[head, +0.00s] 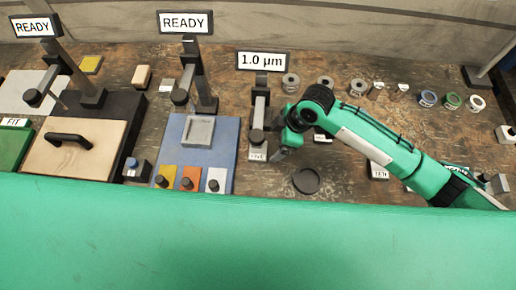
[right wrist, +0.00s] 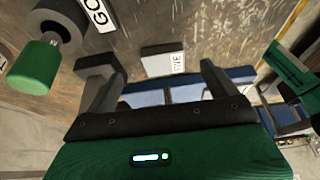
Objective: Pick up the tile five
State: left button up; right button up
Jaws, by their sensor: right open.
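Tile five (right wrist: 163,62) is a pale block with a white label reading FIVE. It lies flat on the brown worktop in the right wrist view. In the head view, a small labelled tile (head: 258,153) that seems to be the same one lies at the foot of the 1.0 µm stand. My right gripper (head: 279,155) is low over the worktop, just right of that tile. In the right wrist view my right gripper (right wrist: 162,85) is open, with the tile beyond and between its fingertips, apart from them. My left gripper is not in view.
The 1.0 µm stand (head: 258,115) rises close to my right gripper. A blue board (head: 225,150) with coloured cards lies to the left. A dark round disc (head: 306,180) lies to the right. Several rings stand along the back. Another labelled tile (head: 378,171) lies under my right arm.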

aim_at(265, 150)
jog(key=p+x, duration=0.2)
jog(key=x, duration=0.3)
jog(key=shift+s+f, duration=0.2)
jog(key=shift+f, duration=0.05)
jog(key=shift+a+f, duration=0.15)
jog(key=shift+f, duration=0.25)
jog(key=c, duration=1.5)
jog(key=shift+w, duration=0.1)
jog(key=shift+r, duration=0.15)
jog(key=shift+r+b, duration=0.3)
jog(key=shift+r, duration=0.1)
notch_tip(265, 150, up, 2)
jog(key=shift+r+b, duration=0.15)
jog(key=shift+b, duration=0.4)
jog(key=s+b, duration=0.3)
jog(key=s, duration=1.5)
jog(key=shift+r, duration=0.1)
